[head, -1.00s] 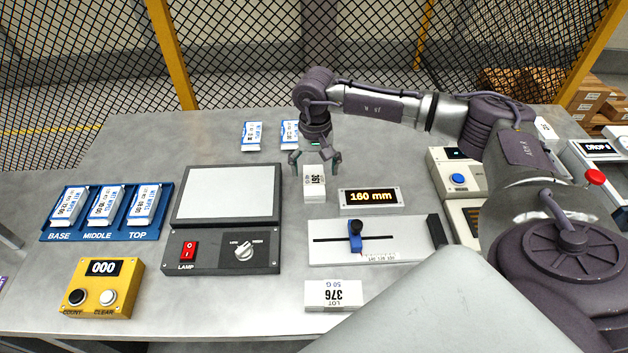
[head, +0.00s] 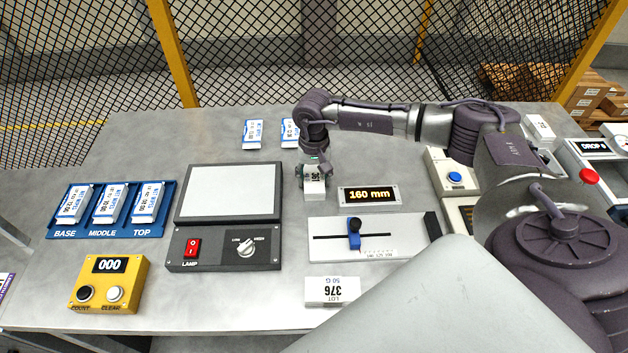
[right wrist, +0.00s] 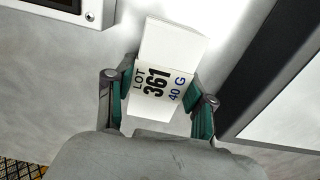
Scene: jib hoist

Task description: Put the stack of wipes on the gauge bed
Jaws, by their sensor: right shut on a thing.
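A white stack of wipes (head: 315,188), labelled LOT 361 40 G, stands on the grey table behind the gauge, left of the 160 mm display. It also shows in the right wrist view (right wrist: 157,87). My right gripper (head: 313,172) is shut on this stack, with its green-padded fingers on either side. I cannot tell whether the stack is still touching the table. The gauge bed (head: 390,248) is a white plate with a dark slot, a scale and a blue slider (head: 354,232). The top of the bed is otherwise bare. My left gripper is not in view.
A second white stack (head: 332,290), labelled LOT 376 50 G, lies in front of the bed. The 160 mm display (head: 369,195) stands just behind the bed. A lamp panel (head: 229,192) is to the left. Two blue-and-white packs (head: 253,133) lie at the back.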

